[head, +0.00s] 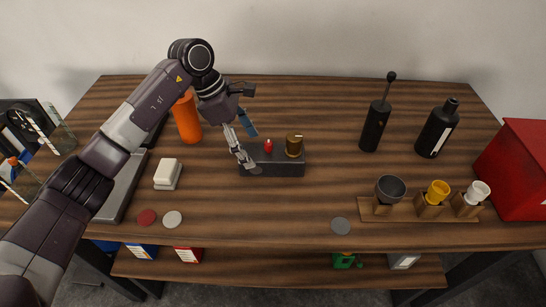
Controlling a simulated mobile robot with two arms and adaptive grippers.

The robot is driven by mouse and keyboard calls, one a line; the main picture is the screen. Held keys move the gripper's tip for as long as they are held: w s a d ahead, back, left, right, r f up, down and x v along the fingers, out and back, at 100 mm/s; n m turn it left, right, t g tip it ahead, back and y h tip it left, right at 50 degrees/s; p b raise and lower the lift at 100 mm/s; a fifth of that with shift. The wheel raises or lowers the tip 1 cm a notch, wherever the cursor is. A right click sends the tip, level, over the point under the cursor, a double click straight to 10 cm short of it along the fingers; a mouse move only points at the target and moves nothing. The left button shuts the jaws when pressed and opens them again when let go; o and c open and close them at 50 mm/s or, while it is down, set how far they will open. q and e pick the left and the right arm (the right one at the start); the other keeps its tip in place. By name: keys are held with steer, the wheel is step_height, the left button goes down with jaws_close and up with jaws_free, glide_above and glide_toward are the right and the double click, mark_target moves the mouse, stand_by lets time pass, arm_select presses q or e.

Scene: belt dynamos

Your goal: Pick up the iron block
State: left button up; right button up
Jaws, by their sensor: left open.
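A dark grey oblong block (285,170) lies on the wooden table near the middle; it is the thing in view that looks most like an iron block. A small red piece (268,147) and a brass-coloured cylinder (294,145) stand on it. My left gripper (248,160) reaches down at the block's left end, with its fingers open and overlapping that end in the picture. I cannot tell whether they touch it. The fingers hide part of the block's left end. My right gripper is not in view.
An orange cylinder (187,119) and a white block (168,173) are to the left. A black grinder-like object (374,128), a black bottle (436,132), a rack (405,215) with three cups and a red box (520,165) are to the right. The table's front middle is mostly clear.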

mark_target(257, 152)
arm_select(q)
steer(key=x, duration=0.2)
steer(key=p+x, duration=0.1)
steer(key=shift+d+f+p, duration=0.2)
steer(key=shift+d+p, duration=0.1)
steer(key=shift+d, duration=0.2)
steer(key=shift+d+f, duration=0.15)
steer(key=shift+f, duration=0.35)
jaws_close()
steer(key=shift+w+r, duration=0.1)
steer(key=shift+r, duration=0.05)
